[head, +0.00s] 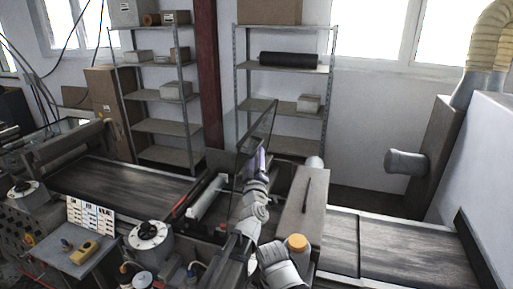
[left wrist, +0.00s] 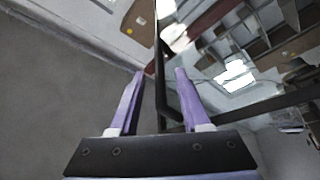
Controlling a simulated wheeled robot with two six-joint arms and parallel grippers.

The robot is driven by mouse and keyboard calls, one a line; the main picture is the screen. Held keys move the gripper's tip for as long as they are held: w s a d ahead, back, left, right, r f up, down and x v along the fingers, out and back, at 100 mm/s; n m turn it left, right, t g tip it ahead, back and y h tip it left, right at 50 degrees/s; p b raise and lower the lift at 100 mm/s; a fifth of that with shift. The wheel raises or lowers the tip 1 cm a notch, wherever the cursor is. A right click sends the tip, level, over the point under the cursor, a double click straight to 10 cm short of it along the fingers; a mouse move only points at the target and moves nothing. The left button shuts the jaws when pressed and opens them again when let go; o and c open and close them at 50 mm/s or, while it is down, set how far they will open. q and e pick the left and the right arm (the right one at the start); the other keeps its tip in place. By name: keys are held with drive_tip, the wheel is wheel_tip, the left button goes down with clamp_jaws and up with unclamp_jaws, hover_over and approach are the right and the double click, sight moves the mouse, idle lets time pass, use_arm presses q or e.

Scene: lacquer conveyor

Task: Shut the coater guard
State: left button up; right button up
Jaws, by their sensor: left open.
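The coater guard (head: 257,121) is a clear panel in a thin dark frame. In the head view it stands raised and tilted over the coater, in the middle of the conveyor line. A pale roller (head: 207,196) lies exposed to its left. My left gripper (head: 259,160), with purple fingers, is at the guard's near side and hides part of it. In the left wrist view my left gripper (left wrist: 159,74) has its fingers apart. A dark bar of the guard frame (left wrist: 160,85) runs between them; I cannot tell whether they touch it. My right gripper is not in view.
A grey housing (head: 300,205) stands right of the guard. Dark belts run left (head: 120,182) and right (head: 410,262). Lidded pots (head: 150,234) and a small table with a yellow device (head: 84,252) stand at the front left. Shelves (head: 285,104) line the back wall.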

sight(256, 148)
use_arm(q)
drive_tip(key=p+x, duration=0.1)
drive_tip(key=x, duration=0.4)
drive_tip(key=shift+s, duration=0.1)
clamp_jaws()
idle(1.2)
